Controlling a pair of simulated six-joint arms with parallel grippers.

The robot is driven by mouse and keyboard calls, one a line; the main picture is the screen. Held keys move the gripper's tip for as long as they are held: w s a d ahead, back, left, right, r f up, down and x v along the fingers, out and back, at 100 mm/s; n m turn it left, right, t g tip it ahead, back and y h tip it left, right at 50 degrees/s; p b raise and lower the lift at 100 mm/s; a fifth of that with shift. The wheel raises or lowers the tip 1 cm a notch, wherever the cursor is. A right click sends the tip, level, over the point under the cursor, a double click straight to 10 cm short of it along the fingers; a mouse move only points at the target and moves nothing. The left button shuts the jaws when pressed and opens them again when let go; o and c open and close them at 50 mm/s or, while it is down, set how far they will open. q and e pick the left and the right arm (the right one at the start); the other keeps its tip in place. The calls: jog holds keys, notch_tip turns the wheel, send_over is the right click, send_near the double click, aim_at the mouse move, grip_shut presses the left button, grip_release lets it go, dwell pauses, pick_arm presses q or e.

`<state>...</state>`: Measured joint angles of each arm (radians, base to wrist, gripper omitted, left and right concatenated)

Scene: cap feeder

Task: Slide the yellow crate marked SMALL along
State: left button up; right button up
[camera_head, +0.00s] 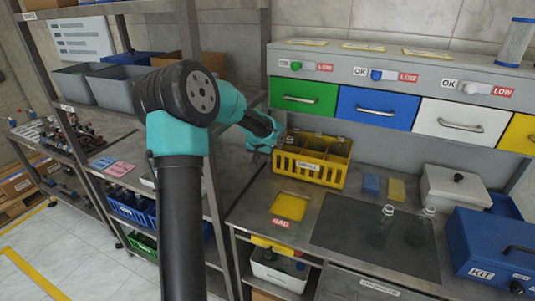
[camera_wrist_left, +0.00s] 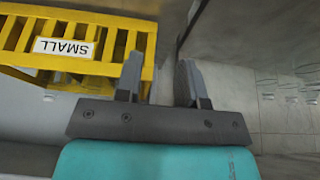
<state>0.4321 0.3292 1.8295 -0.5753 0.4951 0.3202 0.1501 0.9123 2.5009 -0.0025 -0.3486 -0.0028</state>
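The yellow crate (camera_head: 345,180) marked SMALL stands on the metal bench below the drawers, with several dark bottles in its compartments. My left gripper (camera_head: 266,148) is at the crate's left end in the head view, its fingertips hard to make out there. In the left wrist view the gripper (camera_wrist_left: 159,78) is open, with a clear gap between its fingers. There the crate (camera_wrist_left: 100,30) shows with its label upside down. One finger overlaps the crate's end and the other is beyond it; whether they touch it I cannot tell. My right gripper is not in view.
A yellow pad (camera_head: 288,207) by a BAD label lies in front of the crate. Two clear bottles stand on a dark mat (camera_head: 345,225). A white box (camera_head: 455,190) and a blue KIT box (camera_head: 490,240) stand further right.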

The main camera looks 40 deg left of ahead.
pick_arm(q)
jog(key=w+a, duration=0.1)
jog(key=w, duration=0.2)
jog(key=w+a, duration=0.1)
jog(key=w, duration=0.3)
jog(key=w+a, duration=0.2)
jog(key=w, duration=0.1)
jog(key=shift+w, duration=0.3)
jog(key=shift+w+a+f, duration=0.15)
jog(key=shift+w, duration=0.2)
jog(key=shift+s+x, duration=0.1)
jog(key=shift+x, duration=0.7)
jog(key=shift+s+x, duration=0.15)
jog(key=shift+x, duration=0.65)
jog(key=shift+w, duration=0.1)
jog(key=shift+c, duration=0.8)
grip_shut()
jog(key=shift+r, duration=0.25)
jog(key=shift+r, duration=0.1)
